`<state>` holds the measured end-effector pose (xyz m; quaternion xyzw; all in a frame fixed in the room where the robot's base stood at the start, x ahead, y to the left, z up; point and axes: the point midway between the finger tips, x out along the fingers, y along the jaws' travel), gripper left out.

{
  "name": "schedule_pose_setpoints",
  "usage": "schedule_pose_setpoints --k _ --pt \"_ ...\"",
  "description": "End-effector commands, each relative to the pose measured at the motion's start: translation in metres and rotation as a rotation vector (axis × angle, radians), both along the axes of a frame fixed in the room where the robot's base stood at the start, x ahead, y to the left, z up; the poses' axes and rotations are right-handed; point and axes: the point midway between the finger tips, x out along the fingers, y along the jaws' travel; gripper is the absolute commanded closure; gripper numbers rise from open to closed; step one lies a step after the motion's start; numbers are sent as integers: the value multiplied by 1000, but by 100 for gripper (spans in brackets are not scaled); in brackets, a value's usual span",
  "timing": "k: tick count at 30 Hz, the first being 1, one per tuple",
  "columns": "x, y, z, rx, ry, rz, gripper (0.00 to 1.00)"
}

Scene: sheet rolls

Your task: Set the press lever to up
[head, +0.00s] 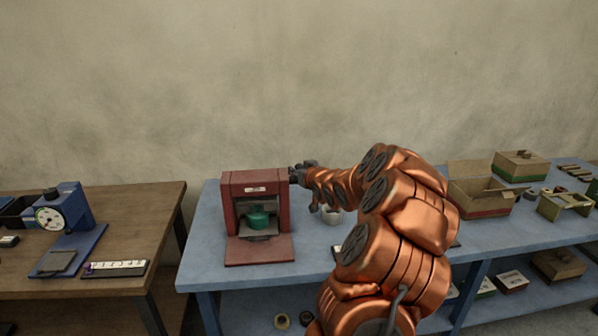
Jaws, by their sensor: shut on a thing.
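The red press (232,192) stands on the blue table near its left end. A green round thing (259,219) sits inside its opening. My gripper (294,173) is at the upper right side of the press, reached from the right by my copper arm. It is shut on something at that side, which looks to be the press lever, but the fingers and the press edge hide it. The lever's angle cannot be made out at this size.
A white cup-like thing (332,216) stands on the blue table (308,262) right of the press, partly behind my arm. A wooden table (120,215) with a blue dial gauge stand (66,215) is at the left, across a gap.

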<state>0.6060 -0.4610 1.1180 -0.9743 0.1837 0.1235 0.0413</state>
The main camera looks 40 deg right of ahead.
Motion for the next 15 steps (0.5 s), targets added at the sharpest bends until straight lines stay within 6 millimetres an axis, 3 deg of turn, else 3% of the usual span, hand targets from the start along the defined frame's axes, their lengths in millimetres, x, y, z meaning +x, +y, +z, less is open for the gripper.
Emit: schedule_pose_setpoints --k 14,15 --pt "1 -2 4 -2 -5 -1 100" --pt "1 -2 4 -2 -5 -1 67"
